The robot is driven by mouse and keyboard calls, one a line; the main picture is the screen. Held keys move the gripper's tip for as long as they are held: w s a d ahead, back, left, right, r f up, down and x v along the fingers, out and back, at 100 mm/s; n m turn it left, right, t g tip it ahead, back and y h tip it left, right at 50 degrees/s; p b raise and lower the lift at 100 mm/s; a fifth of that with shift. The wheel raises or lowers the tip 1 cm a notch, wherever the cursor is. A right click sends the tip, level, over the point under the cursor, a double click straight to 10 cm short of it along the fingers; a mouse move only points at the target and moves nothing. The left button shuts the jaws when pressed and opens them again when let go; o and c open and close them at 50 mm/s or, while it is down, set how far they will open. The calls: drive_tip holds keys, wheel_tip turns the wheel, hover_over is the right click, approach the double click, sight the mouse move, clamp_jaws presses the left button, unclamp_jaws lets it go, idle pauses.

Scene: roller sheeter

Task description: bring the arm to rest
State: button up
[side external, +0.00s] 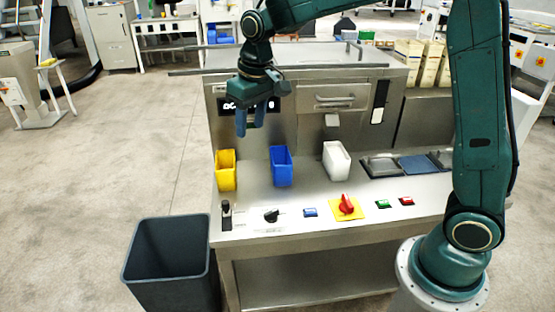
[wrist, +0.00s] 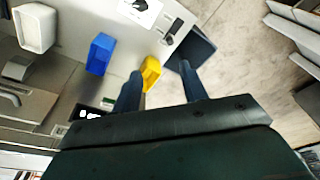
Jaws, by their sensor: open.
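My gripper (side external: 251,120) is open and empty, with its blue fingers pointing down. It hangs in the air above the back left part of the steel machine table (side external: 310,205), in front of the machine's upright panel. In the wrist view my gripper (wrist: 160,88) shows its two fingers spread apart. The yellow bin (wrist: 151,72) shows beside the left finger, with clear space between the fingers otherwise. Nothing is held.
On the table stand a yellow bin (side external: 226,170), a blue bin (side external: 281,166) and a white bin (side external: 336,160). A red knob (side external: 346,203), a black knob (side external: 271,215) and buttons line the front. A dark waste bin (side external: 170,262) stands at the left.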

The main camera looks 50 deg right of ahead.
drive_tip(key=s+d+r+t, duration=0.1)
drive_tip(key=s+r, duration=0.2)
drive_tip(key=s, duration=0.4)
drive_tip(key=s+d+r+t, duration=0.1)
drive_tip(key=s+r, duration=0.2)
drive_tip(key=s, duration=0.4)
drive_tip(key=s+f+t, duration=0.1)
drive_tip(key=s+f, duration=0.1)
drive_tip(key=s, duration=1.1)
drive_tip(key=shift+s+d+t, duration=0.15)
drive_tip(key=shift+d+t, duration=0.2)
drive_tip(key=shift+t, duration=0.05)
